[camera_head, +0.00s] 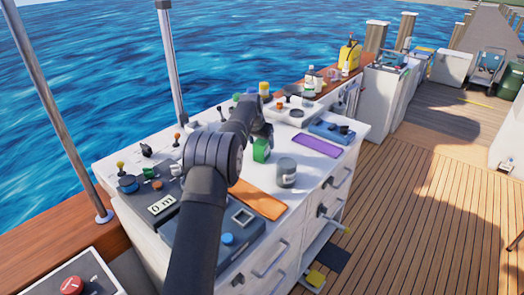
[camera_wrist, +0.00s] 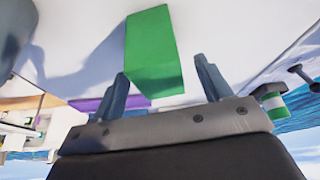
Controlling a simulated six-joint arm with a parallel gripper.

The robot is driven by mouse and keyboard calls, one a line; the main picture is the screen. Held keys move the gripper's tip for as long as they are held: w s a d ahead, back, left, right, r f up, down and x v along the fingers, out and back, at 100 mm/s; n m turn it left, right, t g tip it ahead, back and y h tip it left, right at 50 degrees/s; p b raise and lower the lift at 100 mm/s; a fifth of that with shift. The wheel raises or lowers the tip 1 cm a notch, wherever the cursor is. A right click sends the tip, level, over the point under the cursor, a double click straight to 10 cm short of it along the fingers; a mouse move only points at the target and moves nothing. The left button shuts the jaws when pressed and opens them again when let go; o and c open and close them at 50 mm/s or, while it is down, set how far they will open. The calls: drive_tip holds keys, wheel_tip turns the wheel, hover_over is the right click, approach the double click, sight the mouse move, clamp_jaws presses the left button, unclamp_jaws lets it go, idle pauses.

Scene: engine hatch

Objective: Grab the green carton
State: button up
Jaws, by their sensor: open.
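The green carton (camera_head: 261,151) stands on the white counter top, just below my gripper (camera_head: 263,133) in the head view. In the wrist view the carton (camera_wrist: 152,48) is a plain green block, whole and near. My gripper (camera_wrist: 161,68) is open there, with one finger on each side of the carton's lower end. The fingers do not visibly press on it. In the head view my arm hides part of the counter and the fingers are hard to make out.
A grey jar (camera_head: 286,173) stands close to the carton, to its lower right. A purple mat (camera_head: 316,145) and an orange mat (camera_head: 258,200) lie nearby. A blue device (camera_head: 332,131) and a tray of small items (camera_head: 292,113) are behind. A control panel (camera_head: 165,207) fills the left side.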

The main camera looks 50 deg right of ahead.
drive_tip(key=shift+x, duration=1.55)
drive_tip(key=shift+d, duration=0.1)
drive_tip(key=shift+s, duration=0.1)
drive_tip(key=shift+r, duration=0.1)
drive_tip(key=c, duration=1.1)
drive_tip(key=shift+r, duration=0.1)
